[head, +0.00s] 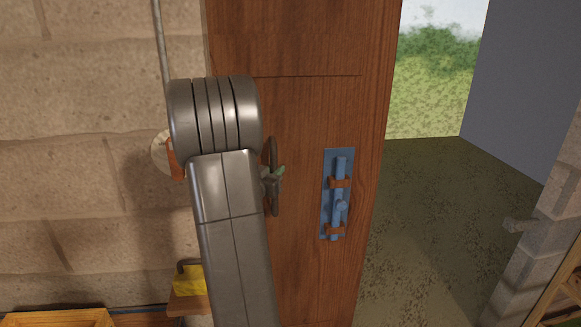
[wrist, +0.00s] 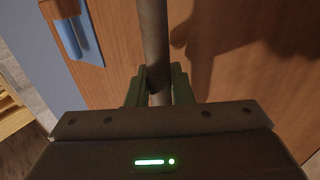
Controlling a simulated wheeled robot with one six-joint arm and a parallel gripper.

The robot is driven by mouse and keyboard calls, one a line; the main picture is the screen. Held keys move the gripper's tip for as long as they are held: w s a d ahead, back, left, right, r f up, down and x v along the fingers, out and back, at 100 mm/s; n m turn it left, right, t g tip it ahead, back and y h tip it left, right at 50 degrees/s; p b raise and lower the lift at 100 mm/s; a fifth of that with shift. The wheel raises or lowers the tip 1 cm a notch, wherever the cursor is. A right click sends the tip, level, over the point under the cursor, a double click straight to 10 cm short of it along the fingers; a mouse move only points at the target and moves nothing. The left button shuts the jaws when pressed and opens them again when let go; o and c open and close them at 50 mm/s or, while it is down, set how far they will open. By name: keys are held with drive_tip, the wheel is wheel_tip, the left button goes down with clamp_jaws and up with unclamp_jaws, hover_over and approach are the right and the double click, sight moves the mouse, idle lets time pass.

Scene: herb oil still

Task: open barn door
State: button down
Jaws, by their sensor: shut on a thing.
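The barn door (head: 310,110) is a brown wooden panel in the middle of the head view. An open gap shows to its right, with ground and greenery beyond. A dark upright handle (head: 273,150) is fixed on the door, and it also shows as a grey bar in the wrist view (wrist: 154,40). My gripper (head: 274,178) is at the handle, its fingers (wrist: 159,88) closed around the bar. My arm hides part of the door's left side. A blue bolt (head: 339,200) on a blue plate sits right of the handle; part of it shows in the wrist view (wrist: 75,38).
A stone block wall (head: 90,130) stands on the left. A yellow padlock-like object (head: 190,280) sits on a small wooden ledge at lower left. A wooden crate edge (head: 60,318) is at the bottom left. A stone doorpost (head: 545,215) stands across the gap.

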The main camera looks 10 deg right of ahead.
drive_tip(key=shift+a, duration=1.8)
drive_tip(key=c, duration=1.3)
unclamp_jaws()
drive_tip(key=shift+c, duration=0.2)
drive_tip(key=shift+s+a, duration=0.1)
drive_tip(key=shift+s, duration=0.05)
drive_tip(key=b+v, duration=0.2)
drive_tip(key=v, duration=1.1)
drive_tip(key=shift+s, duration=0.3)
drive_tip(key=shift+w+a, duration=0.1)
drive_tip(key=p+x, duration=0.2)
drive_tip(key=x, duration=1.1)
drive_tip(key=shift+w+d, duration=0.3)
